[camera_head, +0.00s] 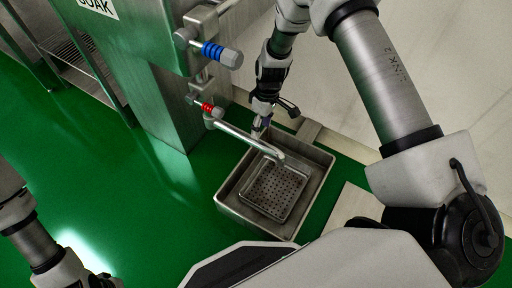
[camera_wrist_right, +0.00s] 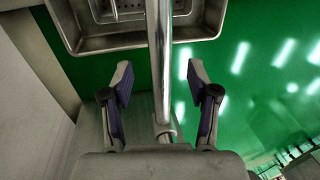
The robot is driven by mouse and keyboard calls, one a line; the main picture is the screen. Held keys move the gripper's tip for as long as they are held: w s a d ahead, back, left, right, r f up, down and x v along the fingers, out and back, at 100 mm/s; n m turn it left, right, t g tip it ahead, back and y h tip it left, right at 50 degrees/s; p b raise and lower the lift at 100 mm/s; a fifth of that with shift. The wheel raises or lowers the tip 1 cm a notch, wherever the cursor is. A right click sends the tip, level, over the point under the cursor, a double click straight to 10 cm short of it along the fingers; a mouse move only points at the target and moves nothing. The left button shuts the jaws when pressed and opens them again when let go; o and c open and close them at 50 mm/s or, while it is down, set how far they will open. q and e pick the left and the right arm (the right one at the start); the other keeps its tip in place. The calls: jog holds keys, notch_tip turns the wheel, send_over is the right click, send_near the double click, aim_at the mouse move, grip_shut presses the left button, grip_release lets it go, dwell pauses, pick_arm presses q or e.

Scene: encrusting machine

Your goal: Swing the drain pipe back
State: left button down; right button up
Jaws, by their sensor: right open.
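The drain pipe (camera_head: 245,137) is a shiny metal tube. It runs from a red-ringed valve (camera_head: 207,107) on the machine's side and ends over a square metal basin (camera_head: 226,194). My right gripper (camera_head: 261,128) is beside the pipe, near its middle, with the arm reaching in from above. In the right wrist view the pipe (camera_wrist_right: 158,60) runs lengthwise between the two spread fingers of my right gripper (camera_wrist_right: 160,82), with a gap on both sides. How far the fingertips are from it in depth, I cannot tell. My left gripper is not visible; only part of the left arm shows.
A perforated tray (camera_head: 274,190) sits inside the basin, below the pipe's end. A blue-ringed valve (camera_head: 222,54) sticks out above the pipe. The steel machine body (camera_head: 160,100) stands to the left. Green floor (camera_head: 150,215) lies open to the left of the basin.

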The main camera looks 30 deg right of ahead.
aim_at(259, 141)
jog(key=f+b, duration=0.1)
jog(key=f, duration=0.3)
jog(key=a+f+b, duration=0.1)
jog(key=f, duration=0.1)
jog(key=shift+s+f+b, duration=0.35)
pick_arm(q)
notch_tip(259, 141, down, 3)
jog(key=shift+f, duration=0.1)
pick_arm(e)
grip_shut()
